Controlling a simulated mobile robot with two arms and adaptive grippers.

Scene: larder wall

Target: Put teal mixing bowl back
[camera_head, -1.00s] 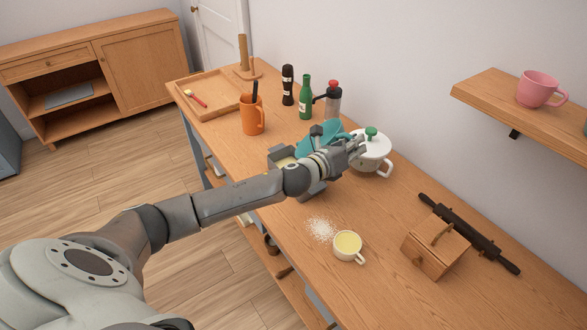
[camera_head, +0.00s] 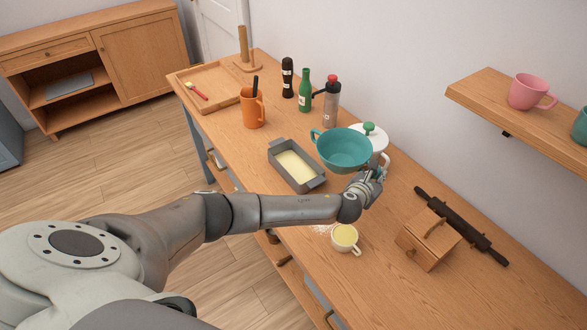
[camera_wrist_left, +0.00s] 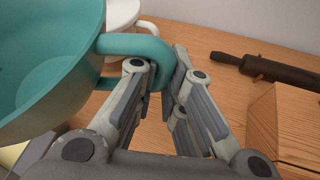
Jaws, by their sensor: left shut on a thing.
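The teal mixing bowl (camera_head: 343,150) is in the middle of the head view, upright and in front of the white lidded pot. My left gripper (camera_head: 378,174) is at the bowl's near right side. In the left wrist view the teal bowl (camera_wrist_left: 45,60) fills the left, and its loop handle lies between the fingers of my left gripper (camera_wrist_left: 155,88), which is shut on it. The bowl appears held above the table. Its inside looks empty. My right gripper is not in view.
A grey loaf tin (camera_head: 297,166) with pale yellow contents sits left of the bowl. A white pot (camera_head: 380,140), a cup (camera_head: 345,238), a wooden box (camera_head: 428,238) and a dark rolling pin (camera_head: 470,232) stand around. A shelf (camera_head: 490,92) holds a pink mug (camera_head: 530,91).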

